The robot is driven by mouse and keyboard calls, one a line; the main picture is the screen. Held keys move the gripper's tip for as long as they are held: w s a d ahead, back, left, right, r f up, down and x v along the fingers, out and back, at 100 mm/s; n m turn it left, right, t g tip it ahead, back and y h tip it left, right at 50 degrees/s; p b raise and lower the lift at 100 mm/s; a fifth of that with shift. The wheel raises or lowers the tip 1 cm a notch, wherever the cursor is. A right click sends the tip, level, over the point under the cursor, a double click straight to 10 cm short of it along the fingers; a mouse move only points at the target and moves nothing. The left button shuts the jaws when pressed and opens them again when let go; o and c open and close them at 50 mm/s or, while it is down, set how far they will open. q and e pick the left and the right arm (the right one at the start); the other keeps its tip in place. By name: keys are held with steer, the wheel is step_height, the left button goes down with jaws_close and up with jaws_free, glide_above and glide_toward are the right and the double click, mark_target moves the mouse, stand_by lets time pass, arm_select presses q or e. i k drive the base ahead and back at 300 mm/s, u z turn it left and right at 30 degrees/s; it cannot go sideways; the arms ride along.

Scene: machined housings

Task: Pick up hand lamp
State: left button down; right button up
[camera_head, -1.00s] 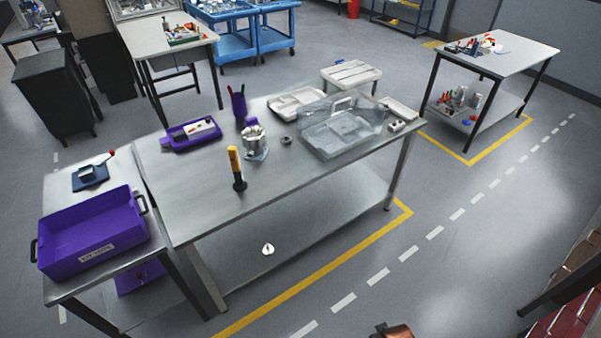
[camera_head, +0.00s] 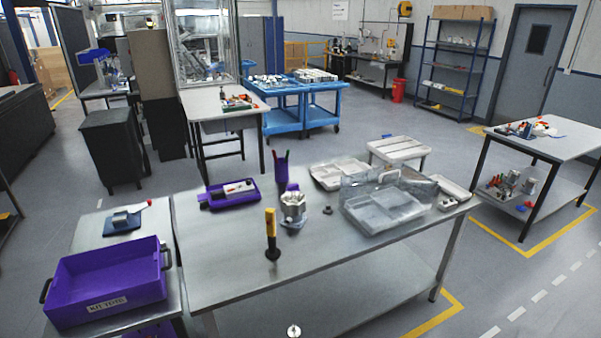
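The hand lamp (camera_head: 271,234), yellow on top with a black lower part, stands upright on the steel workbench (camera_head: 225,275). It is near the bench's front edge, left of the middle. A machined metal part (camera_head: 293,206) stands just behind and to the right of it. Neither of my grippers shows in the head view, and nothing touches the lamp.
A purple tote (camera_head: 110,283) sits on the side table at left. On the bench are a purple tray (camera_head: 229,194), a purple pen cup (camera_head: 281,170) and a clear case (camera_head: 388,207). Blue carts (camera_head: 305,105) stand behind. The bench front is clear around the lamp.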

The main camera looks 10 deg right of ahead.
mark_target(272, 253)
steer(key=u, duration=0.05)
steer(key=i, duration=0.65)
steer(key=u, duration=3.25)
